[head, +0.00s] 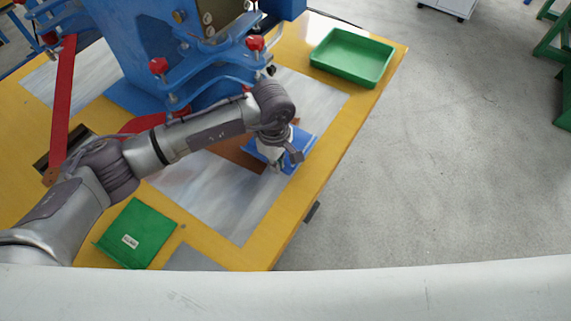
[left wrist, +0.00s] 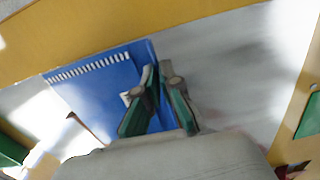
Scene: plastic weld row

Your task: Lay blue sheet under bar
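The blue sheet (head: 301,146) is at the right end of a brown board (head: 236,152), near the table's right edge. It fills the left middle of the left wrist view (left wrist: 95,85), with a row of white marks along one edge. My left gripper (head: 281,162) is over the sheet. In the left wrist view its fingertips (left wrist: 160,70) are close together at the sheet's edge, with blue between them. I cannot tell whether the sheet is lifted. A red bar (head: 65,105) is at the left of the blue machine (head: 150,45). My right gripper is not in view.
A green tray (head: 374,72) stands at the table's far right corner. A green sheet with a white label (head: 137,235) lies at the front. Red-knobbed clamps (head: 158,66) stick out from the machine. The grey table panel (head: 225,205) in front of my arm is mostly clear.

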